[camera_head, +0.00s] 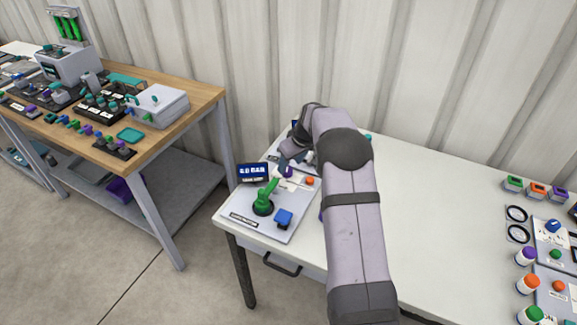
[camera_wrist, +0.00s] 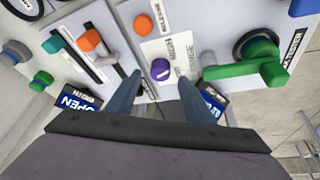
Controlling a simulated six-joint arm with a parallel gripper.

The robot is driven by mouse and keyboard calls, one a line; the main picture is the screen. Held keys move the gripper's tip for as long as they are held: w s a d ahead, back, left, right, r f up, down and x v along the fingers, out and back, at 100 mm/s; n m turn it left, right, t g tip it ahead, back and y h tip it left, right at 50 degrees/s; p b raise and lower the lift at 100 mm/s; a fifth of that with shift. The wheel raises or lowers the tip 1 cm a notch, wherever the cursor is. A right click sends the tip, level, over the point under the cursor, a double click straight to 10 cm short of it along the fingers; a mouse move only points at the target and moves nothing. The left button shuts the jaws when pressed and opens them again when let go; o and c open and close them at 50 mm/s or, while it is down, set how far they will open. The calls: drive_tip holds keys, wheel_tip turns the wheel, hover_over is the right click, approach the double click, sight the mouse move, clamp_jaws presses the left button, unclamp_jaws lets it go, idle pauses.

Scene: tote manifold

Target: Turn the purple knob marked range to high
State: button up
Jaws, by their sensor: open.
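The purple knob (camera_wrist: 160,69) sits on a light panel in the wrist view, with a white label plate (camera_wrist: 172,46) beside it whose print is too small to read surely. In the head view the purple knob (camera_head: 288,171) shows partly, just beside my gripper. My gripper (camera_wrist: 160,85) is open, its two blue-grey fingers apart on either side of the knob in the picture. I cannot tell how far the fingertips are above the panel. In the head view my arm hides much of my gripper (camera_head: 290,160) and the panel behind it.
A green lever handle (camera_wrist: 245,72) stands right of the knob, and an orange button (camera_wrist: 143,24) is close by. Orange (camera_wrist: 89,40) and teal (camera_wrist: 53,44) sliders lie left. The white table's middle (camera_head: 430,200) is clear.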

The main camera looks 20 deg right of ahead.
sight(288, 169)
drive_tip(key=shift+p+x, duration=0.4)
drive_tip(key=shift+x, duration=1.5)
drive_tip(key=shift+c, duration=0.6)
drive_tip(key=c, duration=0.9)
drive_tip(key=shift+f, duration=0.1)
